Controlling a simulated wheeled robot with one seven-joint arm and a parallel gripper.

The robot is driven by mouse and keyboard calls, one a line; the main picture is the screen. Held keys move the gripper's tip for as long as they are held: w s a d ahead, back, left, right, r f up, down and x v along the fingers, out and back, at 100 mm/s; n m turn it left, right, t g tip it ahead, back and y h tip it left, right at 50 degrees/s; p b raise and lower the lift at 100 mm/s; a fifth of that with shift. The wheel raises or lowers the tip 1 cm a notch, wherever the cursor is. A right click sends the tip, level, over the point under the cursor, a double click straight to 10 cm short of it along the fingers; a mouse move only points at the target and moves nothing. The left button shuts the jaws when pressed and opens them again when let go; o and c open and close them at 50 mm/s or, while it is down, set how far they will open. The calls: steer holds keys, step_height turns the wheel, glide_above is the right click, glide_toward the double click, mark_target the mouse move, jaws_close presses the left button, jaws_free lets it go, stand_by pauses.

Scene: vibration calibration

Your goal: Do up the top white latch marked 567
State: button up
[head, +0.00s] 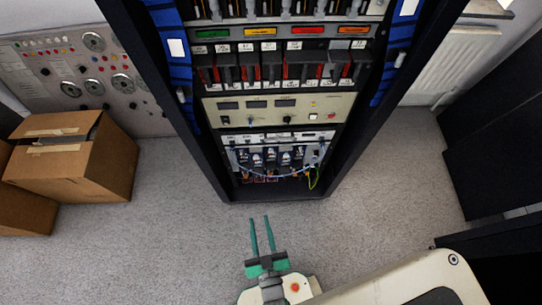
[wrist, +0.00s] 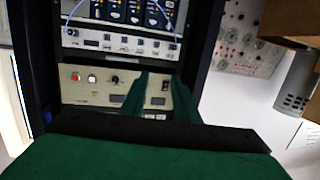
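No marking 567 is readable, so I cannot tell which part is the top white latch. Small white pieces show on the rack's blue side strips in the head view: a left one (head: 181,95) and a right one (head: 400,60); whether they are latches is unclear. My gripper (head: 260,218) has two slim green fingers, apart and empty, over the grey floor in front of the rack (head: 275,200). In the wrist view, my gripper (wrist: 160,80) points at the cream panel (wrist: 95,85), which looks upside down; part of it is hidden behind the fingers.
The rack holds rows of black and red modules (head: 290,72), a cream panel and a lower bay with cables (head: 275,170). Cardboard boxes (head: 85,165) stand left, before a grey instrument panel (head: 85,70). Dark cabinets (head: 495,150) stand right. The floor between is clear.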

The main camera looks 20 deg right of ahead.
steer(key=w+d+f+h, duration=0.2)
steer(key=w+d+f, duration=0.2)
steer(key=w+f, duration=0.4)
steer(key=m+t+h, duration=0.1)
steer(key=m, duration=0.1)
glide_toward(271, 151)
steer(key=x, duration=0.7)
steer(key=shift+f, duration=0.25)
steer(key=shift+w, duration=0.15)
jaws_close()
